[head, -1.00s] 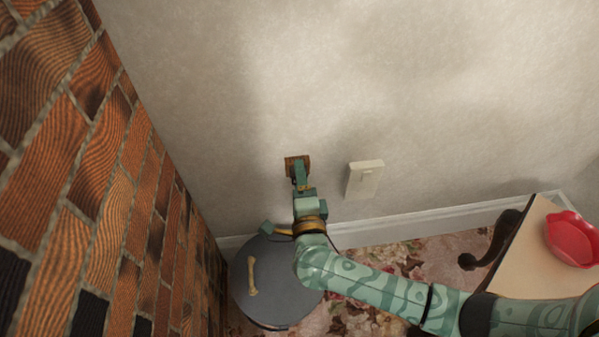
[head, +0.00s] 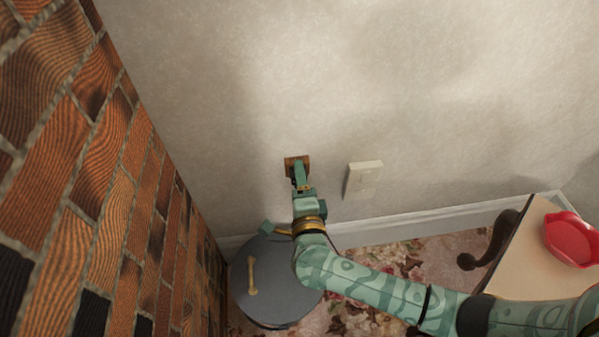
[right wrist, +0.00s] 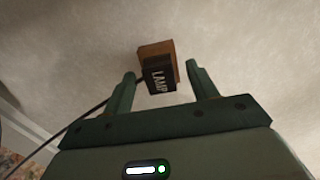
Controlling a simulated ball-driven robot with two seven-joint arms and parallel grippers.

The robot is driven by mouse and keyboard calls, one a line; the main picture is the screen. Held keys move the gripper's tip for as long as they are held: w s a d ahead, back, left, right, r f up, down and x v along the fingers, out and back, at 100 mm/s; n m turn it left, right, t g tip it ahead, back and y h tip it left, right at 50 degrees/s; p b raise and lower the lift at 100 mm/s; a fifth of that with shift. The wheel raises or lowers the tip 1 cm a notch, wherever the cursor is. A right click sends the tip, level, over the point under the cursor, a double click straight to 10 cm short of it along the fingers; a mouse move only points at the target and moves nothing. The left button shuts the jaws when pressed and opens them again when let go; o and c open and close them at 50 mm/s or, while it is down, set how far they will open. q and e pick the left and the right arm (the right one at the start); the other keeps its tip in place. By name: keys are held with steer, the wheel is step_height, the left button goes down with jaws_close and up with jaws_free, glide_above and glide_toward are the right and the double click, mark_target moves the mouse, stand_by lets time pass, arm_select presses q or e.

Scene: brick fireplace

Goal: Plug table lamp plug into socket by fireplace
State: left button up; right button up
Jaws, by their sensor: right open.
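The brown socket (head: 292,160) is on the wall near the brick fireplace, partly hidden by my right gripper in the head view. In the right wrist view the socket (right wrist: 154,50) shows behind a black plug (right wrist: 160,77) marked "LAMP". The plug sits against the socket's front; how deep its prongs are cannot be seen. A dark cord runs from the plug to the lower left. My right gripper (right wrist: 160,78) is open, its fingers on either side of the plug with gaps. In the head view the right gripper (head: 299,170) is right at the socket. My left gripper is not in view.
A white switch plate (head: 364,177) is on the wall to the right. A grey round lid with a handle (head: 272,290) is below. A small table (head: 525,250) with a red bowl (head: 572,240) stands at the right. The brick fireplace (head: 100,200) borders the left.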

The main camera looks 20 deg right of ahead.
stand_by(0.5)
steer(key=shift+c, duration=0.4)
jaws_close()
steer(key=shift+p+v, duration=1.2)
steer(key=shift+v, duration=1.75)
